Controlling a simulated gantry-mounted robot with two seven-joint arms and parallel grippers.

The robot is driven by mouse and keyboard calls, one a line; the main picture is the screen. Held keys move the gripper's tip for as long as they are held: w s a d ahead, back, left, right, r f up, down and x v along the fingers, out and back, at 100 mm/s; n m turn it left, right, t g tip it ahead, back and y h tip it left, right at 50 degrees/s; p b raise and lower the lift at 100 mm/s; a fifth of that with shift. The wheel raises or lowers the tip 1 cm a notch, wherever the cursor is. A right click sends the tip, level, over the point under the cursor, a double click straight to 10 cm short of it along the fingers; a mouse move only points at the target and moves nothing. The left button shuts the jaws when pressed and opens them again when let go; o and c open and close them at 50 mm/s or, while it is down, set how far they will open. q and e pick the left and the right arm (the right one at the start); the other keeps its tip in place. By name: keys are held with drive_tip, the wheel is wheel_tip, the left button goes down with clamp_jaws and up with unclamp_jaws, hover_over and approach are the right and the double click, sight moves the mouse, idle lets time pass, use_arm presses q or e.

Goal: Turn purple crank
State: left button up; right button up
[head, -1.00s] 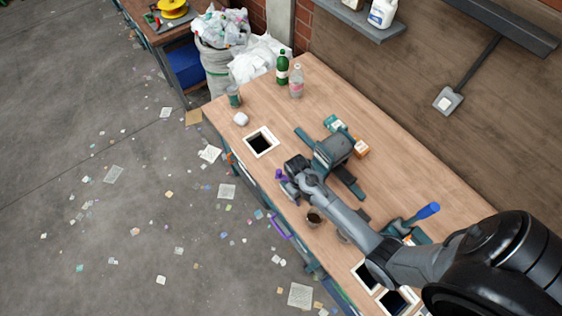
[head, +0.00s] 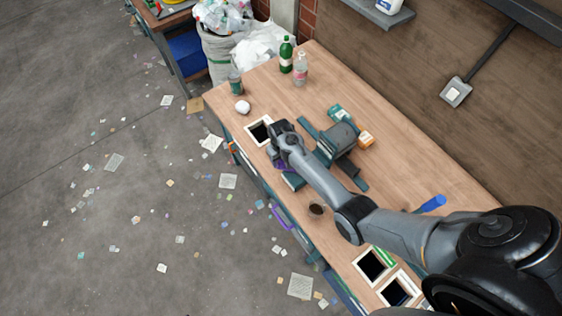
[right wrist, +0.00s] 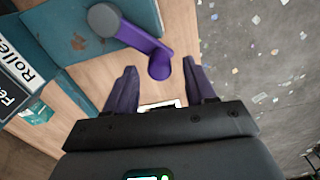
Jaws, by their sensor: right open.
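The purple crank (right wrist: 148,42) shows in the right wrist view. Its arm runs from a grey round hub (right wrist: 103,18) on a teal machine (right wrist: 72,38) to a rounded purple handle end. My right gripper (right wrist: 159,66) is open, with one purple finger on each side of the handle end; contact cannot be told. In the head view the right gripper (head: 279,163) is at the front side of the teal and grey machine (head: 338,143), near the table's front edge. There the gripper and arm hide the crank. My left gripper is not in view.
A square white-framed opening (head: 257,132) lies beside the right gripper, and more openings (head: 372,266) are at the near end. An orange box (head: 366,139) stands behind the machine. Bottles (head: 300,69) stand at the far end.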

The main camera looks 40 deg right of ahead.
drive_tip(key=shift+f, duration=1.45)
drive_tip(key=shift+c, duration=0.5)
clamp_jaws()
